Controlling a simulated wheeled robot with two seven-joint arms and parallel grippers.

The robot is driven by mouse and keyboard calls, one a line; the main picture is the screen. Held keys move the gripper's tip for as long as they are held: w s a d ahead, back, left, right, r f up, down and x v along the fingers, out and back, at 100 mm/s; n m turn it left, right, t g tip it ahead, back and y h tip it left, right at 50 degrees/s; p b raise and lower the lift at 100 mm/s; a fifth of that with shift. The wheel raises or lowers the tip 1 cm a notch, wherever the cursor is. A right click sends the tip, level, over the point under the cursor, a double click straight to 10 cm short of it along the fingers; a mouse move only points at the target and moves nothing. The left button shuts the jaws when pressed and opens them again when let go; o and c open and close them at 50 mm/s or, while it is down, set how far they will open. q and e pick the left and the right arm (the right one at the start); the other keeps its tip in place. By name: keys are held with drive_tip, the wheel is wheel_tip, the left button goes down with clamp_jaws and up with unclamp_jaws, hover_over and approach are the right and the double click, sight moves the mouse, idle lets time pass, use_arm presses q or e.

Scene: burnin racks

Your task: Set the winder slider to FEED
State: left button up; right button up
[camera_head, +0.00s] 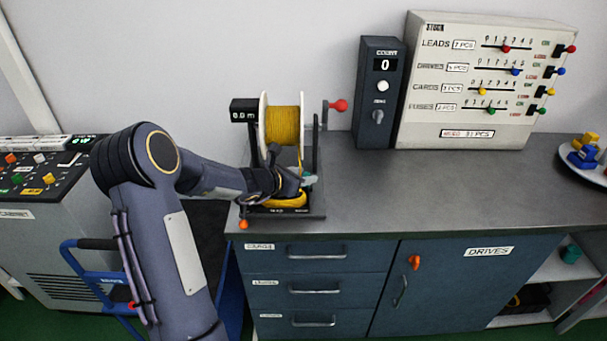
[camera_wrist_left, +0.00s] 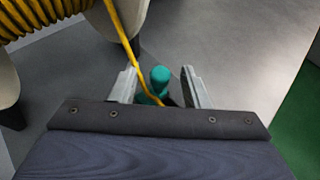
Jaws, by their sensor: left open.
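The winder (camera_head: 315,212) stands on the counter with a spool of yellow cable (camera_head: 283,125) between pale flanges and a display reading 0.0 m. A teal knob (camera_wrist_left: 160,76), apparently the winder slider's, stands between my left gripper's fingers. A yellow cable strand runs down to the knob. The slider's track and setting are hidden, and the base labels are too small to read. My right gripper is out of view.
A red-knobbed crank (camera_head: 340,105) sticks out at the winder's right. A counter box (camera_head: 378,95) showing 0 and a stock board (camera_head: 470,85) with sliders stand behind. The grey counter (camera_head: 430,185) right of the winder is clear. An orange knob (camera_head: 244,224) sits at the front left.

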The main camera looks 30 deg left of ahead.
use_arm(q)
drive_tip(key=shift+w+f, duration=0.1)
drive_tip(key=shift+w, duration=0.05)
drive_tip(key=shift+c, duration=0.4)
clamp_jaws()
drive_tip(key=shift+s+a+p, duration=0.25)
drive_tip(key=shift+s+a, duration=0.25)
drive_tip(key=shift+a, duration=0.3)
drive_tip(key=shift+s+a+p, duration=0.2)
drive_tip(key=shift+s+a, duration=0.3)
drive_tip(key=shift+a, duration=0.3)
drive_tip(key=shift+o, duration=0.4)
unclamp_jaws()
drive_tip(key=shift+b+v, duration=0.5)
drive_tip(key=shift+v, duration=3.4)
